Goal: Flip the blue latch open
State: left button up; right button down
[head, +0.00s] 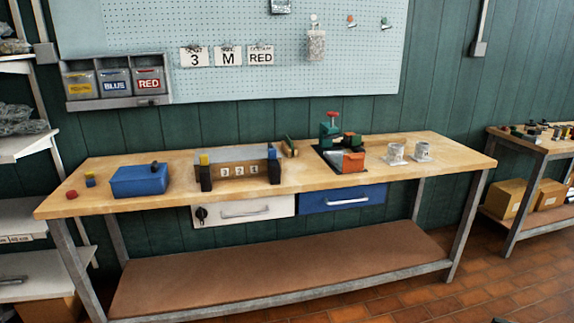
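A wooden box (239,179) with several numbered white tags on its front stands at the middle of the workbench. A black upright piece with a small blue top (271,152) is at its right end; this looks like the blue latch, but it is too small to tell how it is set. A similar black piece with a yellow top (205,160) is at the left end. Neither of my grippers can be made out in the head view.
White (243,211) and blue (342,198) drawers hang beneath. Brick floor is clear at front right.

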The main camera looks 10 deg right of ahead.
aim_at(271, 152)
jog(key=k+u, duration=0.1)
jog(key=u, duration=1.55)
jog(key=i+l, duration=0.1)
jog(key=l, duration=0.4)
jog(key=i+l, duration=0.1)
jog(key=l, duration=0.45)
jog(key=i+l, duration=0.1)
jog(key=l, duration=0.4)
jog(key=i+l, duration=0.1)
jog(key=l, duration=0.45)
jog(key=i+l, duration=0.15)
jog(key=l, duration=0.35)
jog(key=i+l, duration=0.1)
jog(key=l, duration=0.45)
jog(key=i+l, duration=0.1)
jog(key=l, duration=0.4)
jog(key=i+l, duration=0.1)
jog(key=l, duration=0.4)
